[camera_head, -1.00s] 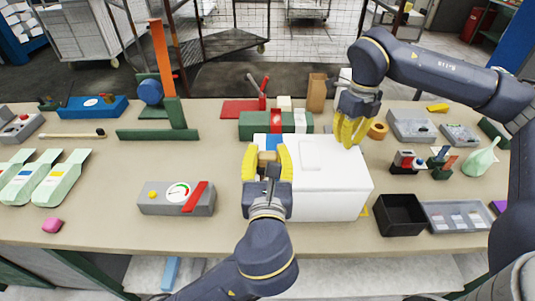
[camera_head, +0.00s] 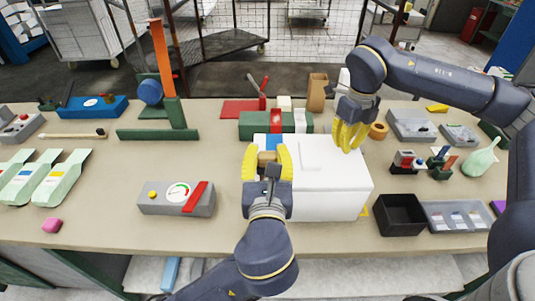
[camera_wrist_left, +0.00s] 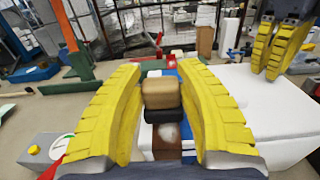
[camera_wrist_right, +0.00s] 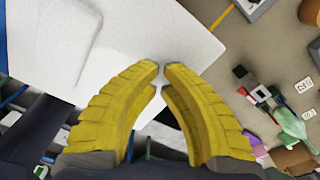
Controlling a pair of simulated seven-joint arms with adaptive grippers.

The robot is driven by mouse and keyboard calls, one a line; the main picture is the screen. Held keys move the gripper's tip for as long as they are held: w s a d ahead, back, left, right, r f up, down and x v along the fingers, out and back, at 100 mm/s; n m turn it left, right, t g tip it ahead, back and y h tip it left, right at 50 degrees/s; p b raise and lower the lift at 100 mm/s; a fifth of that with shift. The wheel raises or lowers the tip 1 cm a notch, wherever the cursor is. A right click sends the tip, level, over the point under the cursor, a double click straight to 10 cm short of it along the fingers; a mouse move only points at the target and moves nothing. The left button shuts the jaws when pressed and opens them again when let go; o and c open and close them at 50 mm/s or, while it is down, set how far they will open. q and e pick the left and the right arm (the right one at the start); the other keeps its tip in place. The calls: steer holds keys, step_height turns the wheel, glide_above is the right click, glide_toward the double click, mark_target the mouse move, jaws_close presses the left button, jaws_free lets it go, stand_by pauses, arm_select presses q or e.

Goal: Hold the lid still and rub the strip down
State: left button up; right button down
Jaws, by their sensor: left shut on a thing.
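The white box lid (camera_head: 335,182) lies in the middle of the bench, with a shallow raised panel on top. A blue strip (camera_head: 275,142) shows at the lid's left part, beyond my left gripper. My left gripper (camera_head: 265,149) is shut on a tan block (camera_wrist_left: 160,93) at the lid's left side. The gripper and block hide the nearer part of the strip; whether the block touches it is unclear. My right gripper (camera_head: 344,150) points down at the lid's back right edge, its tips nearly together and empty. In the right wrist view its tips (camera_wrist_right: 161,66) overlap the lid's edge.
A green block with red and white bands (camera_head: 255,124) stands behind the lid. A grey gauge box (camera_head: 165,205) is to the left. A black bin (camera_head: 400,213) and a tan tape roll (camera_head: 378,131) are to the right. Bare bench lies between the gauge box and lid.

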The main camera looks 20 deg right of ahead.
steer(key=shift+s+f, duration=0.1)
steer(key=shift+f, duration=0.7)
stand_by(2.5)
arm_select(q)
steer(key=o, duration=0.7)
steer(key=c, duration=0.7)
steer(key=shift+c, duration=0.2)
